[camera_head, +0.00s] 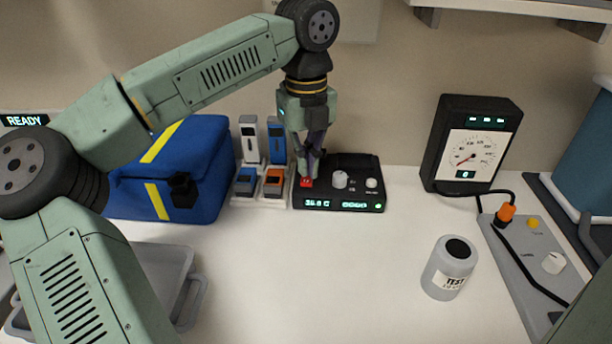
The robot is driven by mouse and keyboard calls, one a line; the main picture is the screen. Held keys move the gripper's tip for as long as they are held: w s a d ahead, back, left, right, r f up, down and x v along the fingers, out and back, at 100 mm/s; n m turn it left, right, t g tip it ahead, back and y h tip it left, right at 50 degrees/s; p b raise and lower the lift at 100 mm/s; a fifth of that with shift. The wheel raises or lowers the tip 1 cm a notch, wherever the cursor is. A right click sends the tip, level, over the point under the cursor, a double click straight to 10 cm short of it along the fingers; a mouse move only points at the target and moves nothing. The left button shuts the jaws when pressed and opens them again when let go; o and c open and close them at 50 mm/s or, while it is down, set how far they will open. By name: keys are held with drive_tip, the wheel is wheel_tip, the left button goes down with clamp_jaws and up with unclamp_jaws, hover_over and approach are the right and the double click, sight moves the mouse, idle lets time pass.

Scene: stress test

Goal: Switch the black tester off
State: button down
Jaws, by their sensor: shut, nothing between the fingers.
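A low black tester (340,190) sits at the back of the white table. Its front has lit green displays, and its top has a red switch (306,183) at the left, a large white knob (340,179) and a smaller white knob (371,183). My gripper (308,172) points down over the left end of the tester, shut and empty. Its fingertips are at the red switch; I cannot tell whether they touch it. The fingers partly hide the area behind the switch, and the switch's position is too small to read.
A blue bag (200,165) and a holder with small blue and orange-topped devices (262,202) stand left of the tester. A black gauge box (470,145), a grey control panel (530,262) with a cable, and a TEST bottle (448,268) are right. The table's middle is clear.

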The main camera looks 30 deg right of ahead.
sight(307, 182)
drive_tip(key=shift+f+b, duration=0.85)
drive_tip(key=shift+f, duration=0.35)
idle(0.5)
drive_tip(key=shift+r+p, duration=2.55)
drive_tip(key=shift+r, duration=1)
drive_tip(key=shift+f, duration=0.1)
